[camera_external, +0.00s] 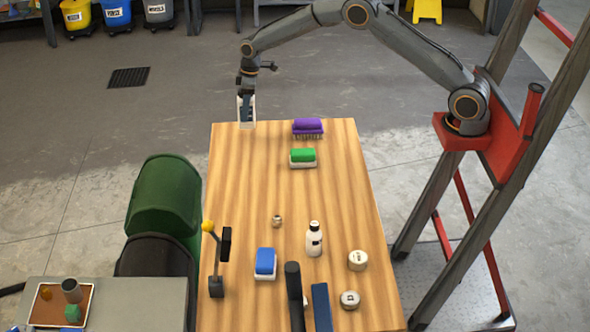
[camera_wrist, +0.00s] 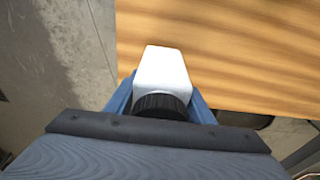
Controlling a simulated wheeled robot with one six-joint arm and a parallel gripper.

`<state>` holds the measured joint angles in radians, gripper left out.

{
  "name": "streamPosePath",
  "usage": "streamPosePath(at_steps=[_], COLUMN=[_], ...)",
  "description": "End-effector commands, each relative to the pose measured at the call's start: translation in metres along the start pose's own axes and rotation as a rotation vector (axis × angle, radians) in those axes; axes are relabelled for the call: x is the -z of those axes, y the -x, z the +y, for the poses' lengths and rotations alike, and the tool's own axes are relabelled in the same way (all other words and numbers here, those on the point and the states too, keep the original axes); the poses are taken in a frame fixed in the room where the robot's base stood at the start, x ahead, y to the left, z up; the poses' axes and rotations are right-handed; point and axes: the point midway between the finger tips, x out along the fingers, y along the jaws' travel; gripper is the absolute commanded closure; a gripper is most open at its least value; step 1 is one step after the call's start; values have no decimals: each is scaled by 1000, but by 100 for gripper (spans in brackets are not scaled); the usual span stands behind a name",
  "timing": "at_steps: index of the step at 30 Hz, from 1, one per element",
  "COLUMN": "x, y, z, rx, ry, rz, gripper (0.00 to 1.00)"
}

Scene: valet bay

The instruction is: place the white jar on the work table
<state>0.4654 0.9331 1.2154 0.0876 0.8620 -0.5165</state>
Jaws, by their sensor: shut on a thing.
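My gripper (camera_external: 246,122) is shut on the white jar (camera_wrist: 165,70), which has a smooth body and a black ridged lid. In the wrist view the jar sits between the blue fingers, lid toward me. In the external view my gripper points down at the far left corner of the wooden work table (camera_external: 265,190), and little of the jar shows there. The table also shows in the wrist view (camera_wrist: 235,45), with its edge beside the jar. I cannot tell whether the jar touches the table top.
A purple brush (camera_external: 308,126) and a green brush (camera_external: 302,157) lie right of my gripper. A white bottle (camera_external: 314,243), a blue brush (camera_external: 265,262), round tins (camera_external: 357,260) and a yellow-knobbed lever (camera_external: 216,262) stand nearer the camera. The table's left middle is clear.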

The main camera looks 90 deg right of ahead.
Motion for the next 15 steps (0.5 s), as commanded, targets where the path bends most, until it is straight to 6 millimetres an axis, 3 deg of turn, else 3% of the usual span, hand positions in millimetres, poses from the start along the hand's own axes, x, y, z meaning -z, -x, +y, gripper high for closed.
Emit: streamPosePath(at_steps=[15], x=[-5], y=[-42], z=[0], rx=[-1], ry=[1], rz=[3], gripper=[90])
